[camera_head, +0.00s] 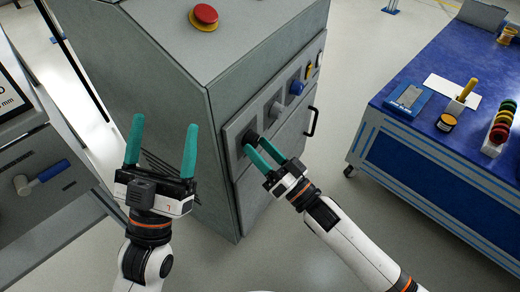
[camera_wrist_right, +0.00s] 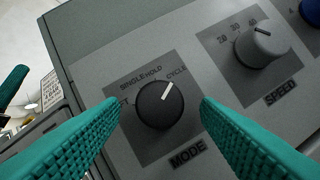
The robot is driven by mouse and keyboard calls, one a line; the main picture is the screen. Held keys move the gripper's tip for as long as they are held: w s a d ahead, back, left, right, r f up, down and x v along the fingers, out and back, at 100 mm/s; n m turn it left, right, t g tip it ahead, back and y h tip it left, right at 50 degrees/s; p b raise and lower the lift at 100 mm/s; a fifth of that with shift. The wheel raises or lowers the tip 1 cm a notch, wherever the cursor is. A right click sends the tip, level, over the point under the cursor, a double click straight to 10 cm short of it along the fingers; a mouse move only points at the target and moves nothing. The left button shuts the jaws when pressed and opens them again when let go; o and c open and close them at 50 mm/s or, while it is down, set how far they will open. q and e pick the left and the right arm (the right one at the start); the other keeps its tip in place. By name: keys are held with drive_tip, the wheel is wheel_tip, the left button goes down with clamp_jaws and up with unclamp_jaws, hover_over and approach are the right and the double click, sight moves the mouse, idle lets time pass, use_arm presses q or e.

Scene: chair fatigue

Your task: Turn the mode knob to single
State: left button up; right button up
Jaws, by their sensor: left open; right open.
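The mode knob (camera_wrist_right: 160,104) is a round black dial on the grey control panel, with a white pointer line. Its labels read SINGLE, HOLD and CYCLE, and a leftmost one is partly hidden. The pointer tilts up and right, toward CYCLE. My right gripper (camera_head: 257,146) is open at the panel, its teal fingers on either side of the mode knob. In the right wrist view gaps show between the knob and both fingers; whether a tip touches the panel I cannot tell. My left gripper (camera_head: 164,122) is open and empty, in front of the cabinet's left side.
The speed knob (camera_wrist_right: 261,46) is beside the mode knob, with a blue knob (camera_head: 296,88) further along. A red emergency button (camera_head: 204,16) sits on top of the grey cabinet (camera_head: 150,60). A blue workbench (camera_head: 440,150) stands at right; a grey machine (camera_head: 40,180) stands at left.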

drive_tip(key=shift+w+a+r, duration=0.1)
drive_tip(key=shift+w+a, duration=0.15)
drive_tip(key=shift+a, duration=0.05)
drive_tip(key=shift+c, duration=0.6)
drive_tip(key=c, duration=0.9)
drive_tip(key=shift+o, duration=0.2)
